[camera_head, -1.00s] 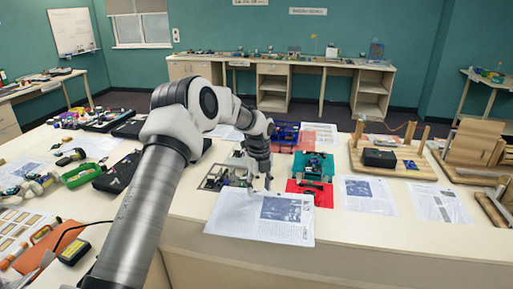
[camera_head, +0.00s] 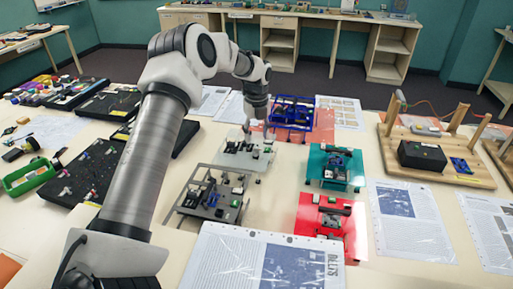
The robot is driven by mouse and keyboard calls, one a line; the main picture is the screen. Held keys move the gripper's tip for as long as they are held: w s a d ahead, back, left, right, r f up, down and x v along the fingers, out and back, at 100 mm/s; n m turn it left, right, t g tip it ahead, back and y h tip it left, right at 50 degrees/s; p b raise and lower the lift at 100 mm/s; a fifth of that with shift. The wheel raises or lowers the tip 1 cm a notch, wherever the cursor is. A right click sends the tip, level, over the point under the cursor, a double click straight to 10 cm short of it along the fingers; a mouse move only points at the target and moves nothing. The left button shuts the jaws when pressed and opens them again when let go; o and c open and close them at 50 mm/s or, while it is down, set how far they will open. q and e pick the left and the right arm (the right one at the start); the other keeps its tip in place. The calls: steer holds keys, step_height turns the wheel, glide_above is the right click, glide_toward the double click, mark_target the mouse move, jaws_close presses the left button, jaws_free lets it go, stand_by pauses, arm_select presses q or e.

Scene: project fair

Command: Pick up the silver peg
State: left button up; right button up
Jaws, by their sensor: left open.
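My left arm reaches in from the left, and its gripper (camera_head: 258,133) points down at the far edge of a light grey plate (camera_head: 232,160) carrying small parts. The gripper is open, with its fingers apart. I cannot make out a silver peg; it may be too small to tell or hidden by the gripper. A darker grey plate (camera_head: 183,203) with small parts lies nearer to me. My right gripper is not in view.
A teal board (camera_head: 318,170), a red board (camera_head: 306,228) and a blue frame (camera_head: 290,112) stand close by. A wooden base with posts (camera_head: 440,172) is at right. Printed sheets (camera_head: 408,215) lie on the table. Black panels (camera_head: 105,165) fill the left side.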

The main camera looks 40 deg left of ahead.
mark_target(256, 150)
arm_select(q)
steer(key=shift+s+d+f, duration=0.2)
steer(key=shift+s+f, duration=0.1)
steer(key=f+p, duration=0.2)
steer(key=shift+s+f+p, duration=0.2)
steer(key=shift+f+p, duration=0.05)
steer(key=shift+p, duration=0.05)
steer(key=f, duration=0.2)
steer(key=shift+w+a+f, duration=0.2)
steer(key=shift+w+f, duration=0.05)
steer(key=shift+f, duration=0.25)
steer(key=shift+d+r, duration=0.1)
steer(key=shift+r, duration=0.1)
steer(key=c, duration=0.5)
steer(key=shift+s, duration=0.1)
steer(key=c, duration=0.4)
steer(key=shift+c, duration=0.2)
